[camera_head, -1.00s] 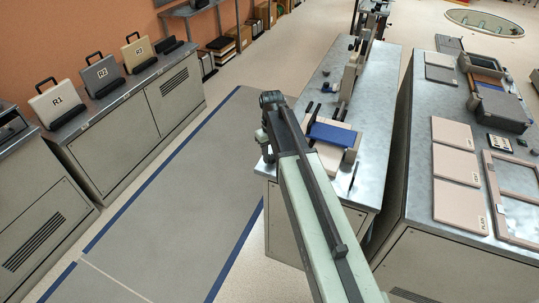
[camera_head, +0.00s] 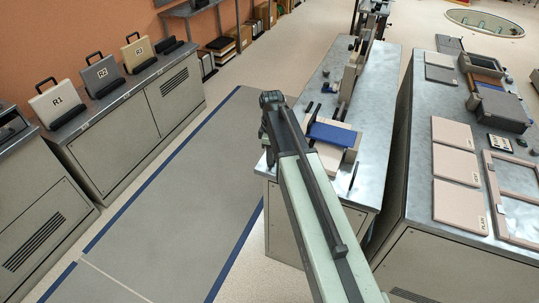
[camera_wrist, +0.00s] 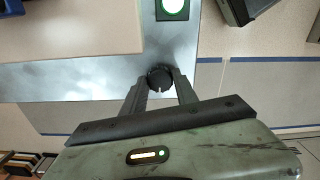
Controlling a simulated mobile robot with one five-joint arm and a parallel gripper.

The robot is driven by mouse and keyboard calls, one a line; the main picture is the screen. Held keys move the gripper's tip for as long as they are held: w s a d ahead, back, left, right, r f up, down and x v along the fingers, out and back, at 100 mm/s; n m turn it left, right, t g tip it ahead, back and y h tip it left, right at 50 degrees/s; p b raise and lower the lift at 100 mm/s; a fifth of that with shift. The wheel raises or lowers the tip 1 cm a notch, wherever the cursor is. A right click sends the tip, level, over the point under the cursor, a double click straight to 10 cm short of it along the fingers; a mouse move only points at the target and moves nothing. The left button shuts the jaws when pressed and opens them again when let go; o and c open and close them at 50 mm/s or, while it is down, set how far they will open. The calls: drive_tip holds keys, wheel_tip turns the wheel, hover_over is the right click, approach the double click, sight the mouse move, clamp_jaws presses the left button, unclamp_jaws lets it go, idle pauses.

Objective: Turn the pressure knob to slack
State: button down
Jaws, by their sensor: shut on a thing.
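The pressure knob (camera_wrist: 160,79) is a dark round knob with a small notch, at the edge of the metal bench top in the wrist view. My gripper (camera_wrist: 160,86) has its two fingers on either side of the knob and is shut on it. In the head view my arm reaches toward the near left corner of the middle bench, and my gripper (camera_head: 268,152) hangs at that corner, mostly hidden behind the arm. The knob cannot be made out in the head view.
The middle bench (camera_head: 376,95) carries a blue block (camera_head: 331,134). A right bench (camera_head: 412,190) holds flat panels. Three labelled cases, including R1 (camera_head: 58,103), stand on the left cabinet. The floor between is clear.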

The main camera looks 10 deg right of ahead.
drive_tip(key=shift+w+n, duration=0.15)
drive_tip(key=shift+n, duration=0.35)
drive_tip(key=c, duration=0.9)
unclamp_jaws()
drive_tip(key=shift+c, duration=0.2)
wheel_tip(320, 180, up, 8)
drive_tip(key=p, duration=0.8)
drive_tip(key=shift+f, duration=0.1)
